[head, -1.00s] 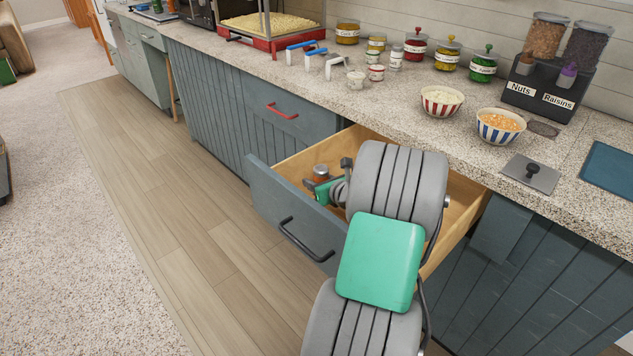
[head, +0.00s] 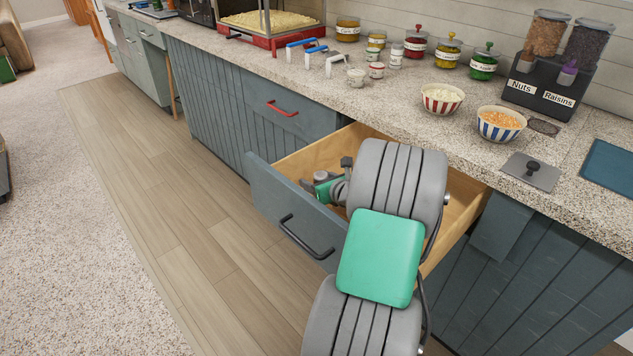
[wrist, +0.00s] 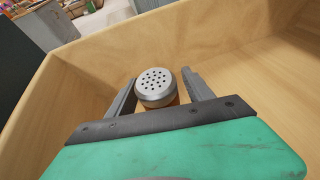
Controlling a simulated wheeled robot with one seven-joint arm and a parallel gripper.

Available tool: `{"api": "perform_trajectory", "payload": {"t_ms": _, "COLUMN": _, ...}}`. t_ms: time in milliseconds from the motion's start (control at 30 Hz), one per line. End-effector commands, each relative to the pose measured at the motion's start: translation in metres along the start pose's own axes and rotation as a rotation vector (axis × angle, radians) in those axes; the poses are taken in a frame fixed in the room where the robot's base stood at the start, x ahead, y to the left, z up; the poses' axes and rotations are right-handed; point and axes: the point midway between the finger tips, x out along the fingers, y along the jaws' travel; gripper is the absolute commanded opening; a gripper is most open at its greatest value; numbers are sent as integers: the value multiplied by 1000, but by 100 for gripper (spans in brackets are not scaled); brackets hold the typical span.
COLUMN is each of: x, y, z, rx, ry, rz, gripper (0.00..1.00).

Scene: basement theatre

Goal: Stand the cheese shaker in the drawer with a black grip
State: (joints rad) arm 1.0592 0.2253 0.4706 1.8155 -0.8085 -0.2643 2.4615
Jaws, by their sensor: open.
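The cheese shaker (wrist: 156,88) has a grey lid full of holes and a bit of orange body below it. It is upright inside the open wooden drawer (wrist: 75,85), between the two fingers of my gripper (wrist: 160,76), which is open with a gap visible on the right. Whether its base touches the drawer floor is hidden. In the head view, the shaker's lid (head: 320,176) shows just behind the front of the pulled-out drawer (head: 265,190), which has a black grip (head: 302,238). My arm covers much of the drawer's right side.
A closed drawer with a red grip (head: 283,109) is farther left. The counter above holds striped bowls (head: 500,124), several jars (head: 415,47) and a nuts and raisins dispenser (head: 540,90). The drawer walls rise close around my gripper.

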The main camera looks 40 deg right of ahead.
Motion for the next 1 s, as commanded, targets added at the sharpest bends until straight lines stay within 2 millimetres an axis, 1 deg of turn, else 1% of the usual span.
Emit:
{"api": "perform_trajectory", "payload": {"t_ms": 33, "x": -3, "y": 0, "z": 8, "rx": -4, "ry": -3, "rz": -1, "gripper": 60}}
{"api": "perform_trajectory", "payload": {"t_ms": 67, "x": -8, "y": -1, "z": 9, "rx": -2, "ry": -2, "rz": -3, "gripper": 60}}
{"api": "perform_trajectory", "payload": {"t_ms": 167, "x": -34, "y": -2, "z": 10, "rx": 1, "ry": -1, "rz": -6, "gripper": 60}}
{"api": "perform_trajectory", "payload": {"t_ms": 300, "x": -74, "y": -3, "z": 10, "rx": 1, "ry": -2, "rz": -7, "gripper": 60}}
{"api": "perform_trajectory", "payload": {"t_ms": 400, "x": -97, "y": -2, "z": 9, "rx": 2, "ry": -2, "rz": -6, "gripper": 60}}
{"api": "perform_trajectory", "payload": {"t_ms": 500, "x": -113, "y": -1, "z": 8, "rx": 1, "ry": -1, "rz": -4, "gripper": 60}}
{"api": "perform_trajectory", "payload": {"t_ms": 633, "x": -122, "y": 0, "z": 7, "rx": -1, "ry": -1, "rz": 0, "gripper": 60}}
{"api": "perform_trajectory", "payload": {"t_ms": 1000, "x": -123, "y": 0, "z": 7, "rx": -1, "ry": -1, "rz": 0, "gripper": 60}}
